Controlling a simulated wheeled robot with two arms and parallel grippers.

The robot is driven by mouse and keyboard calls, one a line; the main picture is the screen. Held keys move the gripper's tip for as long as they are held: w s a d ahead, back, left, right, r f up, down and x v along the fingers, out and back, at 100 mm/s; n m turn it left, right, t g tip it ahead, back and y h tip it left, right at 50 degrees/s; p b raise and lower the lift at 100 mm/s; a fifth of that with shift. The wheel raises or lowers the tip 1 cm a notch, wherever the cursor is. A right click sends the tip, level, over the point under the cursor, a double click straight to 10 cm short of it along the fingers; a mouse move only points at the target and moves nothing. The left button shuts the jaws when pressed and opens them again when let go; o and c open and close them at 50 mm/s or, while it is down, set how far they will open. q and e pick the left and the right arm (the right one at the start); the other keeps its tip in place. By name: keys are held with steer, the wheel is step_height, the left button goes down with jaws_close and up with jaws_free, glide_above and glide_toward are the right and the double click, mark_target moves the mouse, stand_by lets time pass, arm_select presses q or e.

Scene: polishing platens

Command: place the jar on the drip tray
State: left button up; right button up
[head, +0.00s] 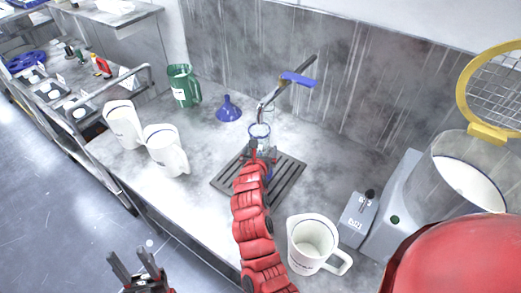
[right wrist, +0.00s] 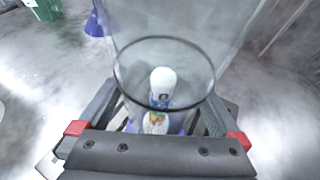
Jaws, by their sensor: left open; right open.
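The jar (head: 260,131) is a clear cylinder standing upright over the dark slatted drip tray (head: 285,187), below a tap. In the right wrist view the jar (right wrist: 164,50) shows a dark rim and stands between the fingers. My right gripper (head: 262,157) is open, with its fingers on either side of the jar. The jar's base is mostly hidden by my red arm and gripper, so its contact with the tray is hard to see. My left gripper (head: 139,268) is open and empty, low at the left, in front of the counter's edge.
The tap has a blue lever (head: 299,79). A blue funnel (head: 229,108), a green jug (head: 183,86) and two white jugs (head: 167,150) stand left. Another white jug (head: 312,243) and a grey machine (head: 397,205) stand right. A white capped item (right wrist: 163,84) shows through the jar.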

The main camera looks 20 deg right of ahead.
mark_target(259, 153)
steer(key=shift+r, duration=0.15)
steer(key=shift+s+a, duration=0.2)
steer(key=b+v, duration=0.2)
steer(key=v, duration=0.9)
steer(key=shift+s+r, duration=0.15)
steer(key=shift+s, duration=0.1)
